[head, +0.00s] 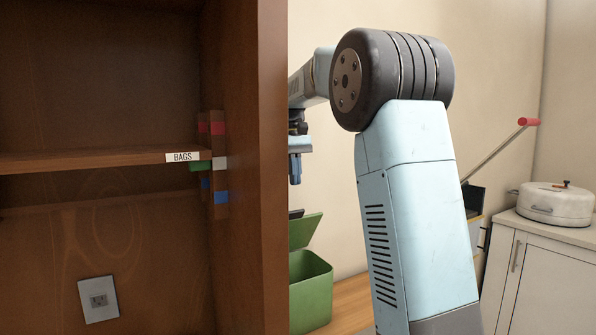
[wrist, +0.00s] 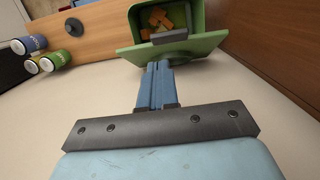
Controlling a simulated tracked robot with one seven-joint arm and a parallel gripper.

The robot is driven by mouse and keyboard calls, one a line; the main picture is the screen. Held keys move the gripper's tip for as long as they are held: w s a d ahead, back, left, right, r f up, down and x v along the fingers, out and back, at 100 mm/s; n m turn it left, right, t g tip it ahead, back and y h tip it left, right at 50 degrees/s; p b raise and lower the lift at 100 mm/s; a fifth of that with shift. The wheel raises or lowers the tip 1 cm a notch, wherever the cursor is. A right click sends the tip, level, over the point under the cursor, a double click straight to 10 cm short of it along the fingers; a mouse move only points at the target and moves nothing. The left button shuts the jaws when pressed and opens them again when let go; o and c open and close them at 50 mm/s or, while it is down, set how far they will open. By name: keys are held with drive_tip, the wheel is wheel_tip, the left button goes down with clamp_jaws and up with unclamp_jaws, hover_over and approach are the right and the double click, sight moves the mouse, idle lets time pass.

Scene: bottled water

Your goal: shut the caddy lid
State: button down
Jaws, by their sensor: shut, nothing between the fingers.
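The green caddy (head: 311,297) stands on a wooden surface in the head view, partly hidden by a dark wooden cabinet. Its green lid (head: 305,231) is open and tilted up. In the wrist view the caddy (wrist: 200,14) is at the top, with orange and brown pieces inside, and the lid (wrist: 207,43) spreads in front of its opening. A grey tab (wrist: 169,36) shows at the lid. My gripper (wrist: 158,66) is shut and empty, its blue fingertips close to the lid's edge; I cannot tell whether they touch. In the head view my gripper (head: 295,180) hangs above the lid.
The cabinet (head: 262,160) with a shelf labelled BAGS fills the left of the head view. A white lidded pot (head: 556,203) sits on a white counter (head: 545,260) at right.

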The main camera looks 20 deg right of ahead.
drive_tip(key=shift+s+d+f, duration=0.1)
drive_tip(key=shift+s+f, duration=0.05)
drive_tip(key=shift+f, duration=0.9)
drive_tip(key=shift+s+a+f, duration=0.1)
drive_tip(key=shift+s+f, duration=0.1)
drive_tip(key=shift+f, duration=0.8)
drive_tip(key=shift+s+d+f, duration=0.1)
drive_tip(key=shift+s+f, duration=0.05)
drive_tip(key=shift+f, duration=0.9)
